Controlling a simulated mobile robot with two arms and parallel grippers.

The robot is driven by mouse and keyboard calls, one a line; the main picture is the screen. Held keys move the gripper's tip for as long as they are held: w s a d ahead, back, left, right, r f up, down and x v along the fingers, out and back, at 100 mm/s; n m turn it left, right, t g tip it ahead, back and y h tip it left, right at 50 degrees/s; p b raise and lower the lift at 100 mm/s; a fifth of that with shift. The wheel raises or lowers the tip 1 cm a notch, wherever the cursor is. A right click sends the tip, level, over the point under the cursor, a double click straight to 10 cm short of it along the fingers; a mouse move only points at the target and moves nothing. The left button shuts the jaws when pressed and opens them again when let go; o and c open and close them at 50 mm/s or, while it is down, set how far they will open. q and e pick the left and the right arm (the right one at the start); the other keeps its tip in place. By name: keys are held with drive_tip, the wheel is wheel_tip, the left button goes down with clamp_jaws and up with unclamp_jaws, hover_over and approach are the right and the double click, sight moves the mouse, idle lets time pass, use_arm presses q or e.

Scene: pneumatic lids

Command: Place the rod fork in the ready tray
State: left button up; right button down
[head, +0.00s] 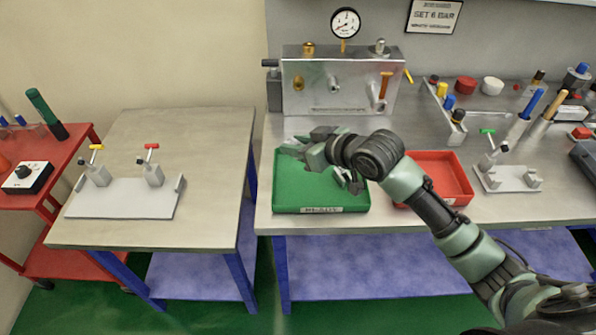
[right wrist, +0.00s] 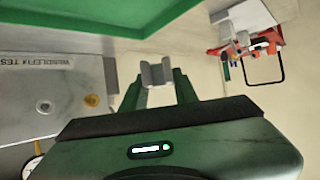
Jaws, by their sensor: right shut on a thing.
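The rod fork (right wrist: 158,73) is a small grey U-shaped piece. My right gripper (right wrist: 158,90) is shut on it, with a green finger on each side, in the right wrist view. In the head view my right gripper (head: 291,148) reaches left over the back part of the green tray (head: 300,196), above it; the fork is too small to make out there. The green tray has a label on its front, hard to read, and looks empty where it shows. Its edge also shows in the right wrist view (right wrist: 110,14). My left gripper is out of view.
A red tray (head: 455,180) stands right of the green one, partly behind my arm. A metal test block (head: 340,85) with a gauge (head: 345,23) stands behind. A fixture (head: 508,178) sits at right. A side table (head: 210,140) at left holds another fixture (head: 125,198).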

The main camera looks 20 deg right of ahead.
sight(299, 182)
wheel_tip(299, 182, down, 10)
drive_tip(key=shift+r+p, duration=0.2)
drive_tip(key=shift+p, duration=0.1)
drive_tip(key=shift+f, duration=0.1)
drive_tip(key=c, duration=1.1)
unclamp_jaws()
drive_tip(key=shift+s+d+r, duration=0.2)
drive_tip(key=shift+s, duration=0.2)
drive_tip(key=b+v, duration=0.1)
drive_tip(key=v, duration=0.8)
drive_tip(key=shift+s+d+r, duration=0.1)
drive_tip(key=shift+s+r, duration=0.05)
drive_tip(key=shift+s, duration=0.15)
drive_tip(key=shift+s+d+r, duration=0.25)
drive_tip(key=shift+s+r, duration=0.2)
drive_tip(key=shift+s, duration=0.05)
